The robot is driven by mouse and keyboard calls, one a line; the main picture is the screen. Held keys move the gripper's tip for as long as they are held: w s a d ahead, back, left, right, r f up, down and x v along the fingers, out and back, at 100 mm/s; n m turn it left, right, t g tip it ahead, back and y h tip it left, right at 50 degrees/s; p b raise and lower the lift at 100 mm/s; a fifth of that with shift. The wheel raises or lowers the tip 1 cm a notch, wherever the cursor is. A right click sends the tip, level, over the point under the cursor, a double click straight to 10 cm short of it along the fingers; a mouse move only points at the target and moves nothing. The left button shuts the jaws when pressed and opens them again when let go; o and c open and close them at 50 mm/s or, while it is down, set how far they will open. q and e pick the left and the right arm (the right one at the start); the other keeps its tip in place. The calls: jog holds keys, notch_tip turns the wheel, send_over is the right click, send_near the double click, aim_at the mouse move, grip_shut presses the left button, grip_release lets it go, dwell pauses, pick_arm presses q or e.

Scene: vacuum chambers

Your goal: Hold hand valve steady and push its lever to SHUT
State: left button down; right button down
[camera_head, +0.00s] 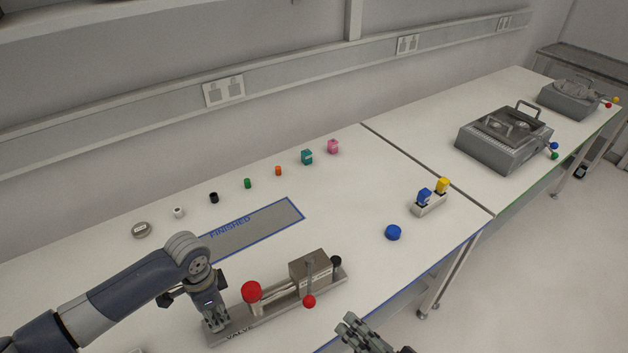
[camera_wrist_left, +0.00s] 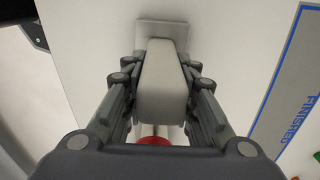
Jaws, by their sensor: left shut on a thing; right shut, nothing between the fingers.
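The hand valve (camera_head: 310,268) lies on the white table in the head view: a metal block on a long base plate marked VALVE, with a red knob and a black knob. Its lever (camera_head: 309,280) is a thin rod ending in a red ball (camera_head: 309,301) at the front side of the block. My left gripper (camera_head: 215,322) is shut on the left end of the valve. In the left wrist view its fingers flank a pale grey block of the valve (camera_wrist_left: 162,85). My right gripper (camera_head: 352,328) is shut and empty, right of and apart from the red ball.
A blue-edged FINISHED mat (camera_head: 270,221) lies behind the valve. Several small coloured items line the back, such as a pink one (camera_head: 333,147). A blue disc (camera_head: 393,232) and a small holder (camera_head: 430,207) are to the right. Metal chambers (camera_head: 500,145) stand farther right.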

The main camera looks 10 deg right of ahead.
pick_arm(q)
jog(key=shift+s+a+f, duration=0.1)
jog(key=shift+f, duration=0.05)
jog(key=c, duration=1.6)
grip_release()
jog(key=o, duration=0.4)
jog(key=shift+w, duration=0.2)
